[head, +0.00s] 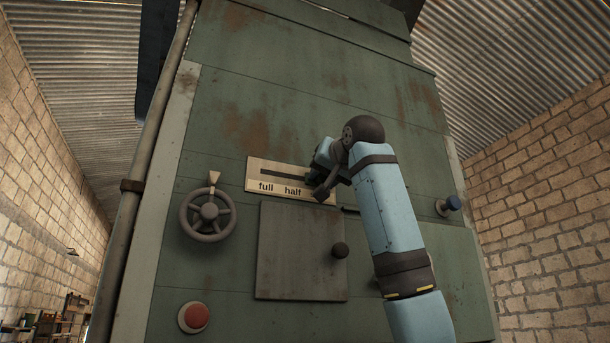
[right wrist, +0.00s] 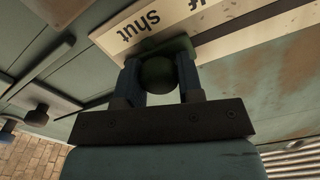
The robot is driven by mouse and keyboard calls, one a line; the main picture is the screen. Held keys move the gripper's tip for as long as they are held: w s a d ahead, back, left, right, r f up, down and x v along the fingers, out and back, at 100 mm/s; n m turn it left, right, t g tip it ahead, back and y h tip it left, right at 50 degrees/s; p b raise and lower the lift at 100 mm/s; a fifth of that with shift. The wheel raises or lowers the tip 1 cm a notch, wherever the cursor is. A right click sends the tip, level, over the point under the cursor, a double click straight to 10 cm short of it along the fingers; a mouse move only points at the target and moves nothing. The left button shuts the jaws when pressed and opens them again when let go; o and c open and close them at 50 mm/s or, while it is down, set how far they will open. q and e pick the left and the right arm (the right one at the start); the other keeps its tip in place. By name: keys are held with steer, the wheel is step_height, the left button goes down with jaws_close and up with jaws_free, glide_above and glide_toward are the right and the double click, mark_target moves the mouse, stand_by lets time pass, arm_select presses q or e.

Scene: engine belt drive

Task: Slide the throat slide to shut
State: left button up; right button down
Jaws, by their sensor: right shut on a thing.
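The throat slide's pale plate (head: 252,173) is on the green machine front, with a dark slot above the words "full" and "half". My right arm covers its right part in the head view. The right wrist view shows the plate (right wrist: 215,42) at an angle, with the word "shut" on it. My right gripper (right wrist: 160,82) is closed around a dark round knob (right wrist: 158,72), which sits beside the word "shut". I cannot tell whether the knob is at the very end of its slot. My right gripper (head: 318,184) is at the plate in the head view. My left gripper is out of view.
A handwheel (head: 209,211) is left of the plate, and a red button (head: 194,317) lower left. A square door (head: 295,255) with a dark knob (head: 339,250) is just below.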

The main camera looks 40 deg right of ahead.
steer(key=c, duration=0.8)
jaws_free()
steer(key=shift+d, duration=0.15)
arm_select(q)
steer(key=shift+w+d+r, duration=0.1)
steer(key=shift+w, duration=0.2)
arm_select(e)
steer(key=shift+o, duration=0.2)
steer(key=shift+s+d, duration=0.1)
steer(key=shift+d, duration=0.05)
arm_select(q)
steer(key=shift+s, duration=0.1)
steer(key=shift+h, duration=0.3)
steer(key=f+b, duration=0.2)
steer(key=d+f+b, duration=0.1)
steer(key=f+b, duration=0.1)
steer(key=b, duration=0.1)
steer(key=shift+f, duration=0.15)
arm_select(e)
steer(key=v, duration=1.4)
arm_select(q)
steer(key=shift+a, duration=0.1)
